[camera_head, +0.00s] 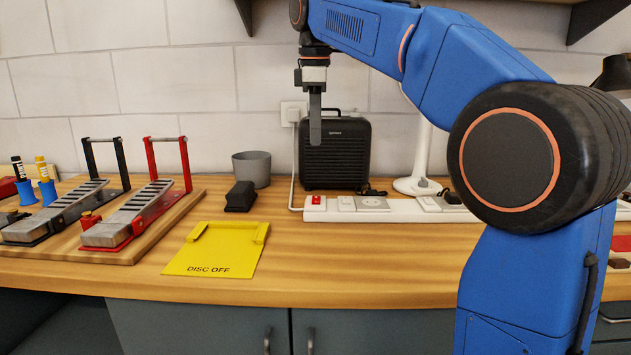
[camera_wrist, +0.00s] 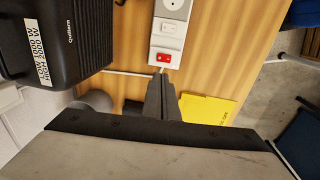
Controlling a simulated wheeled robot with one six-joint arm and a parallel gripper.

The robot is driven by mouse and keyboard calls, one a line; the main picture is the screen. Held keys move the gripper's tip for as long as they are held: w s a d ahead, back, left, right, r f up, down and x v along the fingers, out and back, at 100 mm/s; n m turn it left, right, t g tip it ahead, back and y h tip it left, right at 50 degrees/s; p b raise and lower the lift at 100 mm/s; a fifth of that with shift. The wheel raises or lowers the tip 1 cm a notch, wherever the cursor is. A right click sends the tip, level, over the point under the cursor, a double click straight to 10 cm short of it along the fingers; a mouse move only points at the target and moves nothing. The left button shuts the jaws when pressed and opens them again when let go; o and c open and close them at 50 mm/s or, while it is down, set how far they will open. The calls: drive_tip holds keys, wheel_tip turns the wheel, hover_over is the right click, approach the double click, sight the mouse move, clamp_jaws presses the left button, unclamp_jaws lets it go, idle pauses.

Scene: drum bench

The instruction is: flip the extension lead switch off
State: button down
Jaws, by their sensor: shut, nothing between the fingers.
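The white extension lead (camera_head: 390,211) lies along the bench top, right of the middle in the head view. Its red switch (camera_head: 316,200) sits at the lead's left end. In the wrist view the red switch (camera_wrist: 163,58) is just beyond my fingertips, on the end of the white lead (camera_wrist: 168,40). Which way the switch is tipped is too small to tell.
The black speaker-like box (camera_head: 335,152) stands behind the lead, with a lamp base (camera_head: 418,186) to its right. A yellow plate (camera_head: 217,250) marked DISC OFF, a dark block (camera_head: 240,196), a grey cup (camera_head: 251,168) and two pedals (camera_head: 128,222) stand to the left. Bench in front is clear.

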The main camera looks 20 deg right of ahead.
sight(316, 197)
drive_tip(key=shift+f, duration=0.15)
drive_tip(key=f, duration=0.4)
drive_tip(key=w+f, duration=0.1)
drive_tip(key=f, duration=0.8)
drive_tip(key=shift+w+d+f, duration=0.25)
drive_tip(key=shift+w+f, duration=0.05)
